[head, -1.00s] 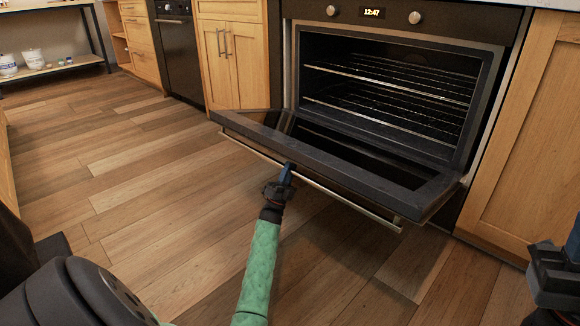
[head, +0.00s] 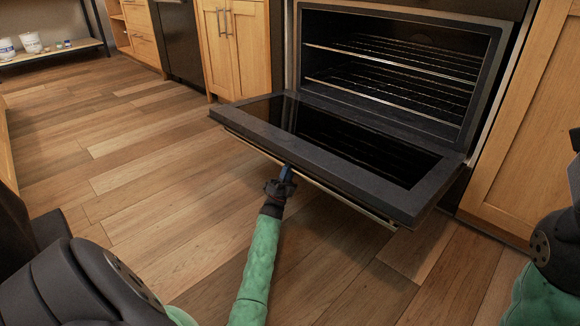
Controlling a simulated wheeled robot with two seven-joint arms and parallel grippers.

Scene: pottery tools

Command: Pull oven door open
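The oven (head: 400,75) stands at the back right with its cavity open to view. Its black oven door (head: 330,150) is swung down to nearly level, with the dark glass inner side facing up. The metal door handle (head: 340,198) runs along the door's front edge. My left gripper (head: 286,172) is at the handle, left of its middle, with its blue fingers around the bar; the door edge partly hides the grip. Part of my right gripper (head: 574,165) shows at the right edge, mostly cut off and away from the door.
Wire racks (head: 395,75) are inside the oven. Wooden cabinets (head: 232,45) stand left of it and another (head: 530,130) stands right. A shelf with white pots (head: 31,43) is at the far left. The wooden floor (head: 150,180) in front is clear.

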